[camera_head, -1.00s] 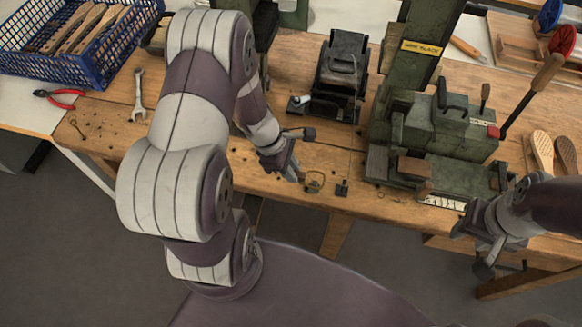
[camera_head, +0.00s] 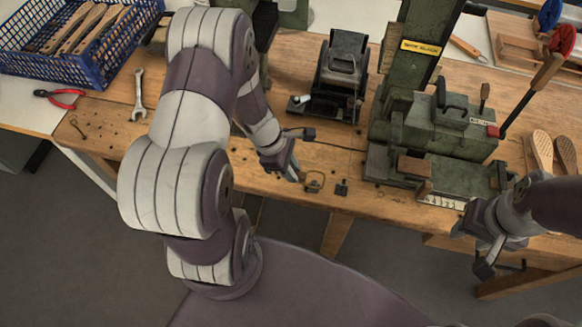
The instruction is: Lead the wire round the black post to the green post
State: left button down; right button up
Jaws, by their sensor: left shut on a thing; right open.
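My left gripper (camera_head: 297,177) is low over the front of the wooden bench, shut on what seems to be the wire; the wire is too thin to make out at its tips. Just right of the tips is a small brass-olive bracket or loop (camera_head: 314,183). A short black post (camera_head: 341,188) stands right of that, on a small dark base near the bench's front edge. I cannot pick out the green post with certainty. My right gripper (camera_head: 478,256) is open, apart from the posts, at the bench's front edge on the right.
A green machine (camera_head: 440,130) with a red-knobbed lever (camera_head: 540,85) fills the bench right of the posts. A dark machine (camera_head: 342,75) stands behind them. A wrench (camera_head: 139,97), red pliers (camera_head: 60,97) and a blue basket (camera_head: 85,62) lie left. Brushes (camera_head: 541,150) lie right.

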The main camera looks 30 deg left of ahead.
pick_arm(q)
jog(key=shift+f+b, duration=1.35)
jog(key=shift+f, duration=0.25)
jog(key=shift+f+b, duration=0.4)
jog(key=shift+f, duration=0.1)
jog(key=c, duration=0.5)
grip_release()
jog(key=shift+c, duration=0.2)
jog(key=shift+r, duration=0.1)
notch_tip(320, 180, up, 7)
jog(key=p, duration=0.7)
jog(key=shift+r, duration=0.15)
